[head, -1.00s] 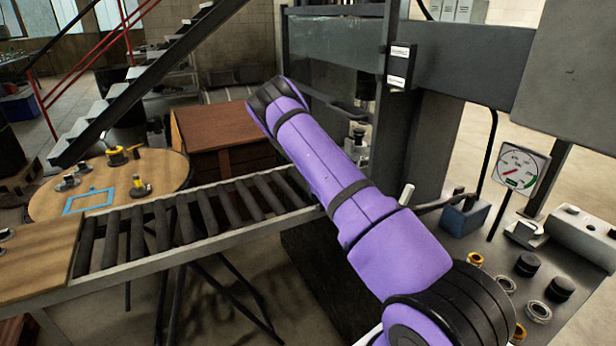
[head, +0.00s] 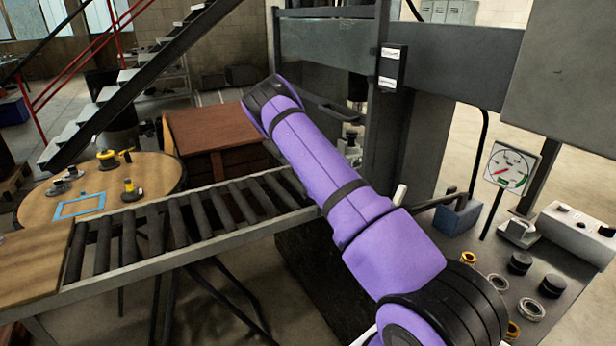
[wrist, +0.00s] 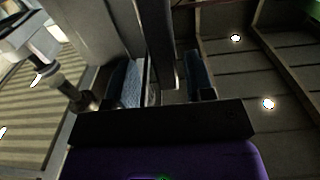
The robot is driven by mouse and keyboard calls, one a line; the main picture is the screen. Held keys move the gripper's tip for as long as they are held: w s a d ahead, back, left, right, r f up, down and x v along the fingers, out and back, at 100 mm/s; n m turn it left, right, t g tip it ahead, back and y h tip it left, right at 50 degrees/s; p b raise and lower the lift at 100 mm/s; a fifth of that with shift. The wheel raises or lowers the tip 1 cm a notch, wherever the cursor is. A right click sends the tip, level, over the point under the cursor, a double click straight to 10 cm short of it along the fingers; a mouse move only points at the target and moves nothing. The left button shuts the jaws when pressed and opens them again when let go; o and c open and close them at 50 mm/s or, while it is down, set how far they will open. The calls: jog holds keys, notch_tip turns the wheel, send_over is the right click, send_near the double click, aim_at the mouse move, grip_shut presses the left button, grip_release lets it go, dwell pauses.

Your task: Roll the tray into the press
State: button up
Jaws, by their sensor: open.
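The press is a dark grey frame with a thick crossbeam (head: 450,66) and upright columns, right of centre in the head view. A roller track (head: 190,222) runs from the lower left toward its base. I cannot make out the tray for certain; my purple arm covers the end of the track. In the head view my gripper is hidden behind the arm. In the wrist view my gripper (wrist: 163,68) is open, with its two bluish fingers apart. A dark upright bar (wrist: 163,35) shows between them; I cannot tell whether it touches either finger.
A round wooden table (head: 150,178) with a blue frame (head: 79,205) and small tools stands behind the track. A brown wooden crate (head: 210,130) is beyond it. A bench with a gauge (head: 511,166), rings and black caps is at the right. Stairs rise at the back left.

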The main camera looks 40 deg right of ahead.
jog(key=s+a, duration=0.1)
jog(key=s, duration=0.7)
jog(key=shift+s, duration=0.35)
jog(key=w+a+r+m+g+h, duration=0.1)
jog(key=a+r+m+g, duration=0.15)
jog(key=r, duration=0.65)
jog(key=w+a+r+m+g+h, duration=0.15)
jog(key=a+r, duration=0.25)
jog(key=r, duration=0.6)
jog(key=s+a+r+n+g+y, duration=0.1)
jog(key=s+a+r+g+y, duration=0.15)
jog(key=s+a+r, duration=0.35)
jog(key=s+a+r+n+g+y, duration=0.1)
jog(key=s+a, duration=0.4)
jog(key=s, duration=0.5)
jog(key=s+a+r+n+g, duration=0.2)
jog(key=s+a+r, duration=0.3)
jog(key=s, duration=0.5)
jog(key=s+a+r+n+g+y, duration=0.1)
jog(key=s+a+r+g, duration=0.2)
jog(key=s, duration=0.8)
jog(key=shift+a+r+n+y, duration=0.3)
jog(key=shift+a+r, duration=0.6)
jog(key=shift+a, duration=0.35)
